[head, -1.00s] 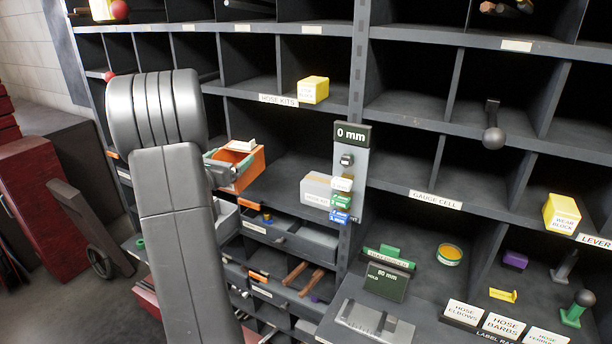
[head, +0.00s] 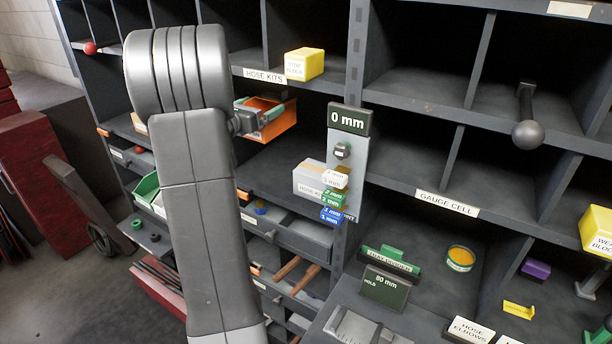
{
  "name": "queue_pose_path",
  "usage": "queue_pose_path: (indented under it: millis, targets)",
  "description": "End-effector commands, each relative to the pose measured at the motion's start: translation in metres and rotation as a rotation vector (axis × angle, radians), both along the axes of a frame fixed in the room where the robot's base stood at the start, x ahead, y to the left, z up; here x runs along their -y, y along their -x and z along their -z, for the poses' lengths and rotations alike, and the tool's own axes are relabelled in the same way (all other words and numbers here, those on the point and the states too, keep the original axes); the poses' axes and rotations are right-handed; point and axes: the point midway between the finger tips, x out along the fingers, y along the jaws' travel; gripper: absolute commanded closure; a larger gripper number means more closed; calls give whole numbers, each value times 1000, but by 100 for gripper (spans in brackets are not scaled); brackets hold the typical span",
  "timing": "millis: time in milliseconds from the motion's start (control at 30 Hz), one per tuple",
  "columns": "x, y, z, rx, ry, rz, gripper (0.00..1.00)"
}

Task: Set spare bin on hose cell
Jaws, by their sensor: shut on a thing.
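An orange bin (head: 275,121) is in the opening below the "HOSE KITS" label (head: 263,76), left of the middle post. My gripper (head: 256,108), with teal fingertips, is shut on the bin's upper edge; my grey arm hides part of it. The bin looks raised above the cell floor, though its underside is hard to judge. A pale cardboard box (head: 308,180), marked as a hose kit, sits at the right of the same cell (head: 278,170), whose floor is bare in the middle.
A yellow block (head: 304,64) stands on the shelf edge above. A gauge panel (head: 348,120) reading "0 mm" is on the post, with coloured tags (head: 333,198) in front of the box. Grey drawers (head: 298,232) lie below. The gauge cell (head: 400,155) is on the right.

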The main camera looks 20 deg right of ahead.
Motion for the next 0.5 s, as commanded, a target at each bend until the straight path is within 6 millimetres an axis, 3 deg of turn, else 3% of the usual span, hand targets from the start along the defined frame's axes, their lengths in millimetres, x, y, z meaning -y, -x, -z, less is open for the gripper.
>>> queue_pose_path:
  millis: [33,200,500]
  targets:
    - [0,0,13,2,1,0,41]
    - [0,0,35,2,1,0,41]
    - [0,0,55,-2,1,1,41]
